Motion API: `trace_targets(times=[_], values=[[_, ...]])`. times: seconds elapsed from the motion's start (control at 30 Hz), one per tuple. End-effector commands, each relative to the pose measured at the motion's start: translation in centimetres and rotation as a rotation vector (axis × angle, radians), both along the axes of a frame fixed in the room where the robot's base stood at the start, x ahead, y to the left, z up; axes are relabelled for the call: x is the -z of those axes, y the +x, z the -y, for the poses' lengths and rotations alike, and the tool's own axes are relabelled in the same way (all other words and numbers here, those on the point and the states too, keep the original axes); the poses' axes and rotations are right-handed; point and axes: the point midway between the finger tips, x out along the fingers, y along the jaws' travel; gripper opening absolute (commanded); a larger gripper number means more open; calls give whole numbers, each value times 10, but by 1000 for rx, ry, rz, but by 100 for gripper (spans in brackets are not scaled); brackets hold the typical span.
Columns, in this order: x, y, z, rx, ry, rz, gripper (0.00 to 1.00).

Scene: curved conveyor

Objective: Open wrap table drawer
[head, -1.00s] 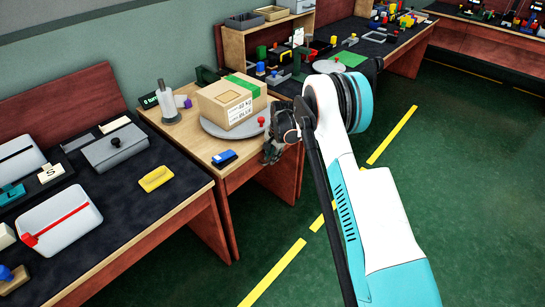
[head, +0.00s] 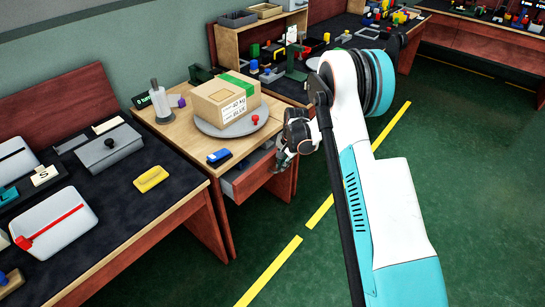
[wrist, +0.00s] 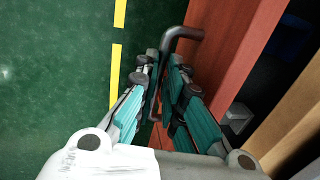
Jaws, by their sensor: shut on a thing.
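The wrap table (head: 190,135) has a wooden top. Its drawer (head: 268,172) is partly open, with the red-brown front pulled out from under the top and a strip of the inside showing. In the wrist view the drawer front (wrist: 232,50) runs along the right of my fingers. A dark bar handle (wrist: 186,32) stands out from it. My gripper (head: 283,160) is at the drawer front, and in the wrist view its fingers (wrist: 164,68) are shut on the handle. The fingers hide part of the handle.
A taped carton (head: 222,101) sits on a grey round turntable (head: 205,127) on the wrap table. A blue item (head: 219,157) lies near the table's front edge. A grey block (wrist: 238,116) shows inside the drawer. Open green floor (head: 440,190) lies to the right.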

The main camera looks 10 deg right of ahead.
Motion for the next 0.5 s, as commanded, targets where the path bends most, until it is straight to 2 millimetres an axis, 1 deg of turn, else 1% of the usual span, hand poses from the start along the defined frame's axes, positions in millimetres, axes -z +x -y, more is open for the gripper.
trace_targets(times=[0.03,0.2,0.4,0.5], values=[[0,-12,10,4,0,0,0],[0,-47,35,3,0,0,0],[0,-81,59,3,0,1,0],[0,-93,68,3,1,0,0]])
